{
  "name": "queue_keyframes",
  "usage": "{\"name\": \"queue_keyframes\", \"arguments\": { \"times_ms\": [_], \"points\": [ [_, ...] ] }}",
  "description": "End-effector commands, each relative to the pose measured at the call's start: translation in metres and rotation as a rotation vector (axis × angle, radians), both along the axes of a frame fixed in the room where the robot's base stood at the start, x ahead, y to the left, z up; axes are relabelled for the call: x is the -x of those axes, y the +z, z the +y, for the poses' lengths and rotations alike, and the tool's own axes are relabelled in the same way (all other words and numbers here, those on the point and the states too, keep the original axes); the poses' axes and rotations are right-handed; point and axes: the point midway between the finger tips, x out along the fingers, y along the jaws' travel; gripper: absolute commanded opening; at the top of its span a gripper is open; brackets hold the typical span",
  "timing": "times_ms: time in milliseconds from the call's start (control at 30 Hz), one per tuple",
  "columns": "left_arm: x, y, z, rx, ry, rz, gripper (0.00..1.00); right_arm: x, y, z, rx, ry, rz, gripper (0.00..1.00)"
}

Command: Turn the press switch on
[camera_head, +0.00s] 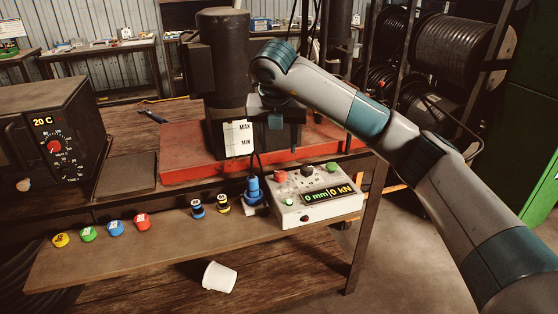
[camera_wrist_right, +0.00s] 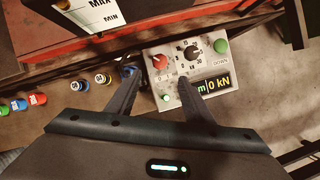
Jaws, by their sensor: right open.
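The white press control box (camera_head: 318,208) sits on the bench's front shelf. Its lit display (camera_head: 328,195) reads "0 mm|0 kN". On top are a red control (camera_head: 280,177), a black knob (camera_head: 308,172) and a green button (camera_head: 331,167). In the right wrist view the red control (camera_wrist_right: 159,62) and black knob (camera_wrist_right: 193,53) show clearly, and the green button (camera_wrist_right: 221,46) is marked DOWN. A small green light (camera_head: 289,202) glows on the box. My right gripper (camera_wrist_right: 160,82) is open and empty, its fingers spread above the box's left part. My left gripper is out of view.
The dark press (camera_head: 222,65) stands on a red base (camera_head: 184,150) behind the box. A blue plug-like part (camera_head: 254,190) is just left of the box. Several coloured caps (camera_head: 115,228) line the shelf. A white cup (camera_head: 219,277) is below.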

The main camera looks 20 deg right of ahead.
Motion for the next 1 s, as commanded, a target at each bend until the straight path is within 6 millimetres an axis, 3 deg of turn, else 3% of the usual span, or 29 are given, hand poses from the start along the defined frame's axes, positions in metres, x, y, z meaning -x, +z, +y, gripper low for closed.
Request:
{"name": "queue_keyframes", "arguments": {
  "times_ms": [200,400,833,1000],
  "points": [
    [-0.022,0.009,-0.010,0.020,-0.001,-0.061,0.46,0.012,0.031,0.005,0.001,0.000,-0.002,0.47],
    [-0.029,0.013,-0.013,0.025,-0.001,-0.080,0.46,0.016,0.042,0.007,0.000,-0.001,0.000,0.47],
    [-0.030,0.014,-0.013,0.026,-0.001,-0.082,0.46,0.017,0.040,0.009,-0.007,0.009,0.003,0.47],
    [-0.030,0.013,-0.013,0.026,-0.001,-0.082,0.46,0.020,0.021,0.034,-0.071,0.088,0.019,0.47]
  ]
}}
